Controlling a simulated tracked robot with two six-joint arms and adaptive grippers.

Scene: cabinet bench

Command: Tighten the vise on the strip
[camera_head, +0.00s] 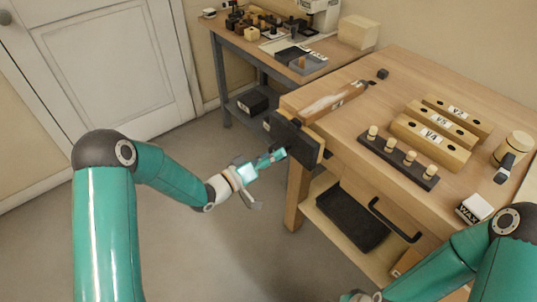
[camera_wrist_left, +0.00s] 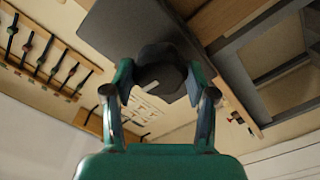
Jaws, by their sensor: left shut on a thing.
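The vise (camera_head: 298,146) is a dark jaw block on the left front edge of the wooden workbench. A light wooden strip (camera_head: 333,101) lies on the bench top, with its near end at the vise; I cannot tell how firmly the jaws hold it. My left gripper (camera_head: 276,156) reaches the vise's outer face from the left. In the left wrist view the two fingers are closed around a dark faceted vise knob (camera_wrist_left: 160,73), in front of the dark jaw plate (camera_wrist_left: 128,27). The knob is mostly hidden in the head view.
On the bench top are labelled wooden blocks (camera_head: 430,143), a dark rack with several pegs (camera_head: 397,162) and a wax box (camera_head: 473,208). A drawer with a dark handle (camera_head: 393,220) and a black tray (camera_head: 345,220) are below. Open floor lies left of the bench.

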